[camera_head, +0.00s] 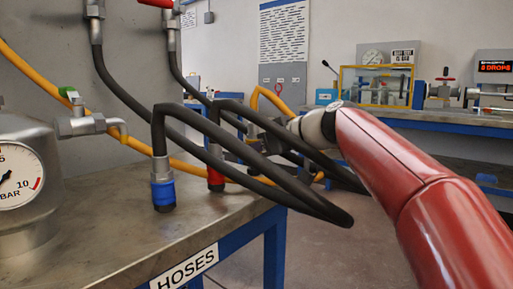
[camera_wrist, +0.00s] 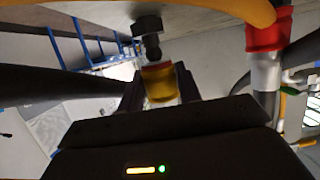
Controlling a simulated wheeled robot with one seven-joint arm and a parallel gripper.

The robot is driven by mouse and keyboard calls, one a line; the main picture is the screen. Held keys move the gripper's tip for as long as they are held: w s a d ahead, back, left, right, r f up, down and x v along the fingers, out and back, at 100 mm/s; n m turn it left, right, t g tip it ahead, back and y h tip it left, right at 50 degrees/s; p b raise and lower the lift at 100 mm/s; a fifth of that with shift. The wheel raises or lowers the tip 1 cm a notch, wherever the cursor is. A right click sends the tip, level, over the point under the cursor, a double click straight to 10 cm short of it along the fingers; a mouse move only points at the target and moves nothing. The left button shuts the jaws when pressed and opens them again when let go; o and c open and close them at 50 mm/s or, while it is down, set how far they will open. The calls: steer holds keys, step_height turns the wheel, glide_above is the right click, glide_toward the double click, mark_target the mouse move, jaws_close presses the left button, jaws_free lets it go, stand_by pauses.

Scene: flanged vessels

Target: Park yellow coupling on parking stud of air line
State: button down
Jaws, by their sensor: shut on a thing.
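In the wrist view my gripper (camera_wrist: 159,88) is shut on the yellow coupling (camera_wrist: 160,90), which has a red band at its far end. A dark, knobbed stud-like part (camera_wrist: 148,28) lies just beyond the coupling, nearly in line with it; whether they touch, and whether it is the parking stud, I cannot tell. In the head view my gripper (camera_head: 262,136) is beyond the bench's right edge, partly hidden behind black hoses. The orange air line (camera_head: 42,80) runs down from the upper left and passes behind the hoses. The coupling cannot be made out clearly there.
A blue coupling (camera_head: 163,193) and a red coupling (camera_head: 216,178) stand on the bench (camera_head: 110,232) under black hoses (camera_head: 262,178), which loop out past its edge near my arm. A gauge vessel (camera_head: 25,190) and small valve (camera_head: 85,124) stand left. Open floor lies beyond.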

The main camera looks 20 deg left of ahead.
steer(key=shift+f+b, duration=0.65)
steer(key=shift+f, duration=0.05)
steer(key=shift+f, duration=0.35)
steer(key=shift+f+b, duration=0.35)
steer(key=shift+f, duration=0.05)
steer(key=c, duration=0.9)
jaws_free()
steer(key=v, duration=0.7)
steer(key=shift+s+d, duration=0.15)
steer(key=shift+d, duration=0.1)
steer(key=s+d+f+m+h, duration=0.7)
steer(key=s+d+f, duration=0.65)
steer(key=f, duration=0.25)
steer(key=s+d+f+m+h, duration=0.65)
steer(key=s+d+f, duration=0.55)
steer(key=d+f, duration=0.3)
steer(key=shift+y, duration=0.25)
steer(key=r+p, duration=0.4)
steer(key=a+r+p, duration=0.1)
steer(key=r+p, duration=0.3)
steer(key=p, duration=0.1)
steer(key=r+p, duration=0.4)
steer(key=shift+w+a+r, duration=0.15)
steer(key=shift+a, duration=0.1)
